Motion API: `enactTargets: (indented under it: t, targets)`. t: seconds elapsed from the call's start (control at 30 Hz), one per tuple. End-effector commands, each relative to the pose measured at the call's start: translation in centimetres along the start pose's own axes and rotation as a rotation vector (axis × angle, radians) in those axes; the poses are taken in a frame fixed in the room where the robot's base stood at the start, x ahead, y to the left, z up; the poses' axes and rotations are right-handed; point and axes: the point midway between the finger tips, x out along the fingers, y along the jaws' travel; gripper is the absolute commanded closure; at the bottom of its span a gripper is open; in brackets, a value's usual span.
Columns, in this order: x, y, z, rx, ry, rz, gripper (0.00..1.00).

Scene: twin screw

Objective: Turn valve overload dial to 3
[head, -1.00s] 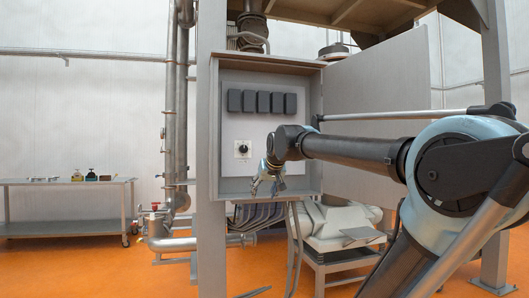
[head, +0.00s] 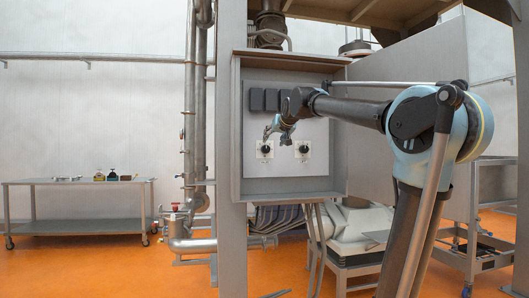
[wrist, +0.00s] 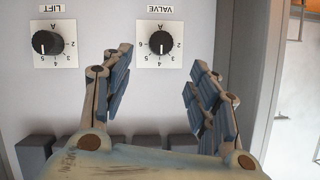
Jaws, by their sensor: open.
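The valve overload dial (wrist: 160,42) is a black round knob on a white numbered plate. The wrist view shows it upside down under the label "VALVE" (wrist: 160,9). Its small pale mark points roughly toward the picture's bottom; the exact number is unclear. In the head view this dial (head: 265,149) is the left of two. My gripper (wrist: 158,62) is open and empty, its fingers spread on either side of and short of the dial, apart from it. In the head view my gripper (head: 277,134) is in front of the panel, near the valve dial's upper right.
A similar dial labelled "LIFT" (wrist: 47,42) sits to the left in the wrist view. Dark blocks (head: 264,99) line the panel above the dials. A table (head: 80,183) stands far left.

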Motion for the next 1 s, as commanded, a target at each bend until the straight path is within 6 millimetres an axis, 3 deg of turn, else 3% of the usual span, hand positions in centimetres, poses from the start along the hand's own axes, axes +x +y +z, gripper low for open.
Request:
enactTargets:
  t: [0.6, 1.0]
  targets:
    - [9.8, -0.5, 0.1, -0.003, -0.002, -0.004, 0.46]
    - [11.7, -0.6, 0.2, -0.003, -0.002, -0.005, 0.46]
